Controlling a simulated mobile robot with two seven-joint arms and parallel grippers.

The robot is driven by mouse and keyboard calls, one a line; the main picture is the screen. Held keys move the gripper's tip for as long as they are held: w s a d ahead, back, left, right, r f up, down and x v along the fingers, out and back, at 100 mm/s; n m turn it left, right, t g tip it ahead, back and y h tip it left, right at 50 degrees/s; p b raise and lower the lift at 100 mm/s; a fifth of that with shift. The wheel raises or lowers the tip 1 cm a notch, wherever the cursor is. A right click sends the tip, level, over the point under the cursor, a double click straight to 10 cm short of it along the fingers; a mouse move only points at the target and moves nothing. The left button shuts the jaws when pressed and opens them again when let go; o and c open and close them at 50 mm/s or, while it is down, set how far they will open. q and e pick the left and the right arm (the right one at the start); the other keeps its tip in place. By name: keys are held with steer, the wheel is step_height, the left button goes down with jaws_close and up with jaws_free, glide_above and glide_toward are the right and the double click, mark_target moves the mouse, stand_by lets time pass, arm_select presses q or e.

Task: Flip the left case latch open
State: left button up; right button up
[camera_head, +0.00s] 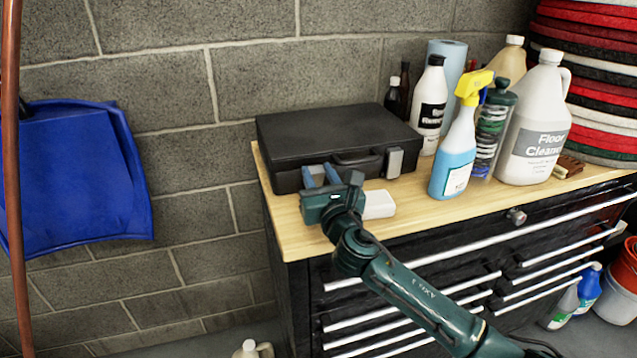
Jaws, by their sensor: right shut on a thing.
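The black case (325,135) lies closed on the wooden top of the tool cabinet, its handle (356,158) facing the front. The right latch (394,162) is a grey plate on the case's front, to the right of the handle. My right gripper (321,173) is at the left part of the case's front, its blue fingertips pointing at the case. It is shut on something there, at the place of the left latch. The left latch is hidden behind the gripper, so its state cannot be seen. My left gripper is not in view.
A small white block (378,204) lies just right of my gripper. A blue spray bottle (454,155) and a floor cleaner jug (535,125) stand to the right of the case. Stacked red and black pads (600,80) are at the far right. The wooden top (420,212) is clear at the front.

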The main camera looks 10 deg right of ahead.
steer(key=o, duration=1)
steer(key=v, duration=1.3)
